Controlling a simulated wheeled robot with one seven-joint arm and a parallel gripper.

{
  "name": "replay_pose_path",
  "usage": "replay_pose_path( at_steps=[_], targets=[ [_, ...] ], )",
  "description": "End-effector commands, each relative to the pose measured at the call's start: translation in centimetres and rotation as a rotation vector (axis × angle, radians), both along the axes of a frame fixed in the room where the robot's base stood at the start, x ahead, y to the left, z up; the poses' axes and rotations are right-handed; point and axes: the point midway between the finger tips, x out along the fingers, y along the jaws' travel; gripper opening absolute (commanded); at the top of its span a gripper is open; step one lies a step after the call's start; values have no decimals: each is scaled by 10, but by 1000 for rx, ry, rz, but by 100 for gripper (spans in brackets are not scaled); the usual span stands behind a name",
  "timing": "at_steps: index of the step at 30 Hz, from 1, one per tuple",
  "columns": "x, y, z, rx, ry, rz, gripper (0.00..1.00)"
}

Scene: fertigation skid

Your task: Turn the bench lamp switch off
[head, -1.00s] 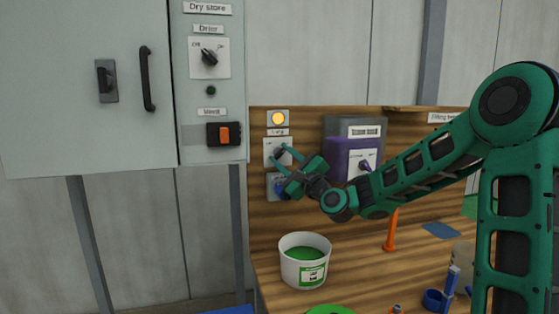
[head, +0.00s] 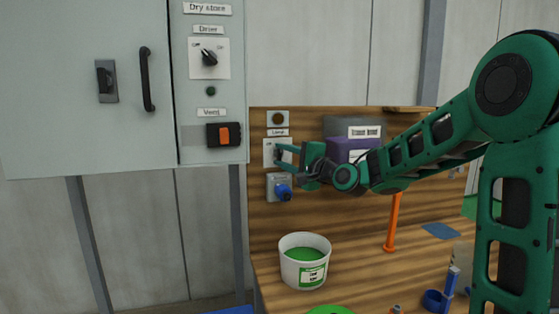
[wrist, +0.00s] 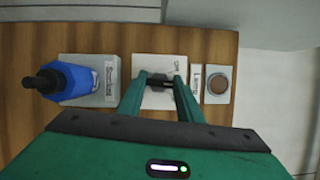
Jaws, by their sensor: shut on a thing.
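The lamp switch (wrist: 160,82) is a dark knob on a white plate (wrist: 150,101) on the wooden back board. In the wrist view it sits between my two fingertips. My gripper (head: 277,155) is shut on this switch, its green fingers on either side of the knob. In the head view the fingers hide most of the knob. The round indicator light (head: 277,119) above the "Lamp" label is dark brown and unlit; it also shows in the wrist view (wrist: 217,84).
Below the lamp plate is a blue plug in a socket (head: 284,192). A purple box (head: 345,148) stands right of my gripper, partly behind my arm. A white tub (head: 303,272) with green contents stands on the bench. The dry store cabinet (head: 80,80) is at left.

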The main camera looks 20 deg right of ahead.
Motion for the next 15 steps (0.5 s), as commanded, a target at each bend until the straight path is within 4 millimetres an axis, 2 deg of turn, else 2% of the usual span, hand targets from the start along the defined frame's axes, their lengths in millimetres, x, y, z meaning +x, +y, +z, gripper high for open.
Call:
replay_pose_path(
  at_steps=[1,15],
  targets=[
    [-2,5,-3,-44,8,9,10],
    [-2,5,-2,-486,8,11,10]
  ],
)
